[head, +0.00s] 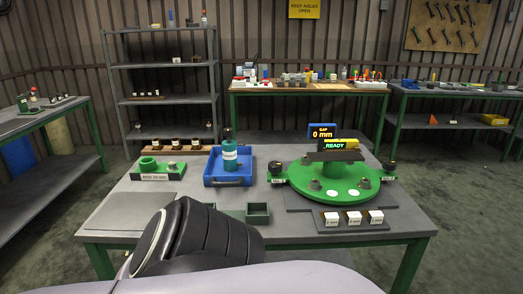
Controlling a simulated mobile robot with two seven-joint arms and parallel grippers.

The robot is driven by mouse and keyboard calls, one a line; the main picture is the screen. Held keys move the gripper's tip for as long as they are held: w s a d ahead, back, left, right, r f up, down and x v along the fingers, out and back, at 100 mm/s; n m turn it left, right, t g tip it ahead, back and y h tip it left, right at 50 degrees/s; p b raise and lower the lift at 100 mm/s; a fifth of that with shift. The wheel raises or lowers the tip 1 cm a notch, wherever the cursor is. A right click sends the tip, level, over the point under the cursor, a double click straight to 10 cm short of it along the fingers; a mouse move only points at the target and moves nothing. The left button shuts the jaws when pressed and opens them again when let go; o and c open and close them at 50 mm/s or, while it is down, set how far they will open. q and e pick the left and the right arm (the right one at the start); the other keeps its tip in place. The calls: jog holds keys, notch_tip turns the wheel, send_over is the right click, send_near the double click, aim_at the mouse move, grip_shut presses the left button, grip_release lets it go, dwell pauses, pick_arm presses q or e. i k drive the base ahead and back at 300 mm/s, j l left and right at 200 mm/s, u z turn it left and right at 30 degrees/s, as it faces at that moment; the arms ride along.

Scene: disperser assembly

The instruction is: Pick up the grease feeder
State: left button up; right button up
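A teal cylinder with a dark top and a white label (230,155) stands upright in a blue tray (228,181) near the middle of the table. It looks like the grease feeder, but its label is too small to read. Neither of my grippers shows in the head view. A dark ridged link of my own arm covers the table's front left part.
A green fixture (150,172) stands on the table (290,226) to the left. A green round platform (327,183) with small dark parts and a display (335,147) is at the right. Brown jars stand behind.

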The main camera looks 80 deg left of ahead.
aim_at(230, 149)
jog(key=u, duration=0.45)
jog(key=j+u, duration=0.1)
jog(key=u, duration=0.8)
jog(key=j+u, duration=0.1)
jog(key=u, duration=0.8)
jog(key=j+u, duration=0.1)
jog(key=u, duration=0.35)
jog(key=l, duration=0.75)
jog(key=z, duration=0.05)
